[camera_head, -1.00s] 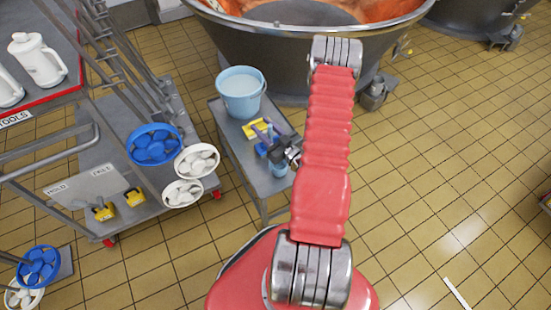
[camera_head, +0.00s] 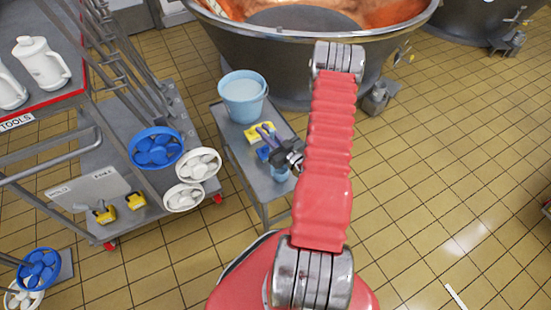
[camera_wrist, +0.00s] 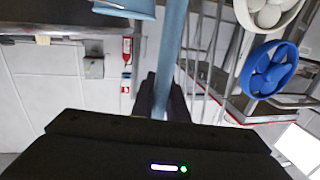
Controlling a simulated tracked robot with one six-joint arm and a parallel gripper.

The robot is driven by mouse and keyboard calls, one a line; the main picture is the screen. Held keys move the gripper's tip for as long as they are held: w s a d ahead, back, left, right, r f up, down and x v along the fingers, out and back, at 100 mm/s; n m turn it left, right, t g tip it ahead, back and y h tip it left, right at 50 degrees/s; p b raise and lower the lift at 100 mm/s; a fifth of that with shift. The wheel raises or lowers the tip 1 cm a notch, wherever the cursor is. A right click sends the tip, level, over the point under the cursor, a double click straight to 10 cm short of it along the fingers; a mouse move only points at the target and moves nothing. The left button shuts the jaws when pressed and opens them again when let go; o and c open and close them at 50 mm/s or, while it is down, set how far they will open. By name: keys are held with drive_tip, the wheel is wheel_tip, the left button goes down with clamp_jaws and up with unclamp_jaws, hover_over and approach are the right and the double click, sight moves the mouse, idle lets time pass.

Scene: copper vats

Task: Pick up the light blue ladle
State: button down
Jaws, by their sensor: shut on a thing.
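The light blue ladle (camera_wrist: 172,45) shows in the wrist view as a long straight shaft running up from between my fingers to the top edge. My gripper (camera_wrist: 161,92) is shut on this shaft. A light blue part (camera_head: 280,174) shows just below the wrist and looks like part of the ladle. My arm and gripper hide much of it, and I cannot tell whether it touches the table.
The light blue bucket (camera_head: 242,97) stands on the grey table (camera_head: 235,143), near yellow and blue items (camera_head: 260,132). A large copper vat (camera_head: 225,38) stands behind. A trolley (camera_head: 90,235) with blue and white wheels is at left. Open tiled floor lies at right.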

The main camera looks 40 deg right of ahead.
wheel_tip(320, 180, up, 10)
idle(0.9)
drive_tip(key=shift+f, duration=0.15)
idle(0.7)
